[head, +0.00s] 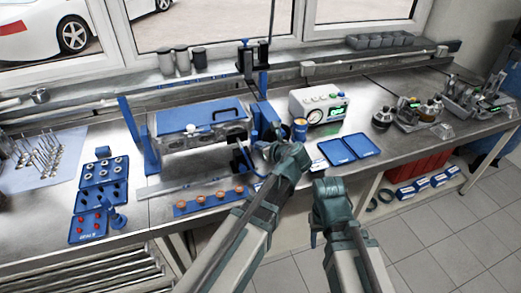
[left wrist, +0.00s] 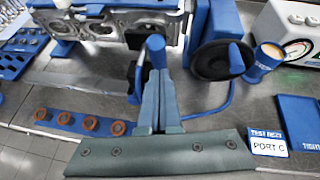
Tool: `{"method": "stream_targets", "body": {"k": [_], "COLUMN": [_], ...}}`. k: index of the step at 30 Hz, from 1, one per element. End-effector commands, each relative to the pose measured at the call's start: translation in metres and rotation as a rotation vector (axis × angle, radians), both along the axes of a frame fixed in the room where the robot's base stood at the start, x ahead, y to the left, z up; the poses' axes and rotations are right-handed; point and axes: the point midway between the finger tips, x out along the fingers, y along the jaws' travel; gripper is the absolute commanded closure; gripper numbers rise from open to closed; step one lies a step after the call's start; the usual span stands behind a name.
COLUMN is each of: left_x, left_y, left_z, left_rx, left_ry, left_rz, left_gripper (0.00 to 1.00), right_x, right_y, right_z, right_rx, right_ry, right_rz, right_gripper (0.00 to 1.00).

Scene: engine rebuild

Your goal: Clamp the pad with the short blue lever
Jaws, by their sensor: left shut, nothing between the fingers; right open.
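A short blue lever (left wrist: 156,50) with a rounded end stands just beyond the fingertips of my left gripper (left wrist: 157,92) in the left wrist view. The fingers are shut together and empty; whether they touch the lever I cannot tell. A dark, flat pad (left wrist: 134,78) shows partly behind the lever, beside the metal engine head (left wrist: 108,28). In the head view my left gripper (head: 264,149) is right of the engine head (head: 205,133), and the dark pad (head: 236,159) is left of it. My right gripper (head: 319,232) is open, low in front of the bench.
A round black disc (left wrist: 212,61) with a blue bar is right of the lever. Orange rings (head: 219,194) sit on a blue strip in front. A gauge box (head: 320,107), a blue-and-orange can (head: 300,130) and a blue tray (head: 348,149) stand to the right.

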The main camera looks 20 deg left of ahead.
Motion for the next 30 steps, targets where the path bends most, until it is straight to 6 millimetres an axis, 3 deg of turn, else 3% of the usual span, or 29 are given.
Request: {"method": "stream_targets", "body": {"k": [14,23,30], "left_x": [0.004,0.013,0.031], "left_y": [0.001,0.007,0.017], "left_z": [0.003,0.014,0.026], "left_rx": [-0.004,-0.053,-0.144], "left_ry": [0.005,0.079,0.212], "left_rz": [-0.001,0.001,0.002], "left_gripper": [1.0,1.0,1.0], "right_x": [0.0,0.0,0.0], "right_y": [0.0,0.0,0.0], "right_z": [0.005,0.032,0.071], "right_rx": [0.0,0.0,0.0], "right_ry": [0.0,0.0,0.0], "right_rz": [0.0,0.001,0.002], "right_gripper": [0.5,0.5,0.5]}}
